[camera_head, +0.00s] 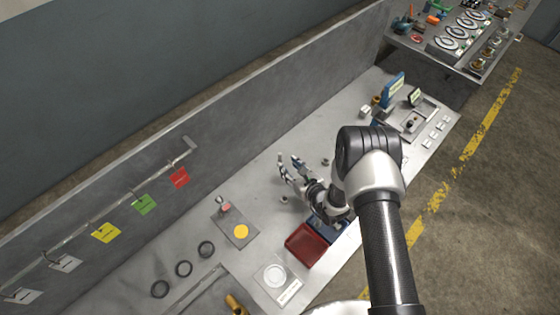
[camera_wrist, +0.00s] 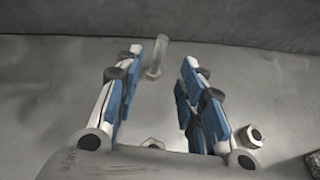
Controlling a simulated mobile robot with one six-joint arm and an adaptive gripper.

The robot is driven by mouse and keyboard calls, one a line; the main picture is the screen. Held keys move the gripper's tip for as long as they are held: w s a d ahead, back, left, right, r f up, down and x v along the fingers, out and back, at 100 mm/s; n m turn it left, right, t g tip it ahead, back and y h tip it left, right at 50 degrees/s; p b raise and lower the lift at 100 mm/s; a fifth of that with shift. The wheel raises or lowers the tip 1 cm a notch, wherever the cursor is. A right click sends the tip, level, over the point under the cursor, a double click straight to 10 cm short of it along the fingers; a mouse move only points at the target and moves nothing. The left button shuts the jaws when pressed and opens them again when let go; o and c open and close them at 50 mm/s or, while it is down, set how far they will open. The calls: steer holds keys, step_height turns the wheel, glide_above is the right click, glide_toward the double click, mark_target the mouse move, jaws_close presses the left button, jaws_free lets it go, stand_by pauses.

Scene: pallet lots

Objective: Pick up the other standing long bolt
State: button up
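A standing long bolt (camera_wrist: 156,60), grey and slim, shows in the wrist view just beyond and between the fingertips, nearer the left one. It leans slightly in the picture, and its lower end widens near the surface. My gripper (camera_wrist: 162,72) is open, with its blue-padded fingers apart and nothing held between them. In the head view my gripper (camera_head: 290,163) is over the grey bench with its fingers pointing toward the back wall. I cannot make out the bolt there.
A hex nut (camera_wrist: 152,143) lies near the gripper's base, and another nut (camera_wrist: 250,136) is right of the right finger. A red tray (camera_head: 305,245) and a blue tray (camera_head: 322,229) are at the front edge. The grey back wall (camera_head: 240,110) bounds the bench (camera_head: 262,178).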

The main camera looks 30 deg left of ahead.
mark_target(280, 159)
steer(key=b+x, duration=0.1)
steer(key=x, duration=0.6)
steer(key=shift+a+f, duration=0.15)
steer(key=shift+a, duration=0.15)
jaws_close()
stand_by(0.4)
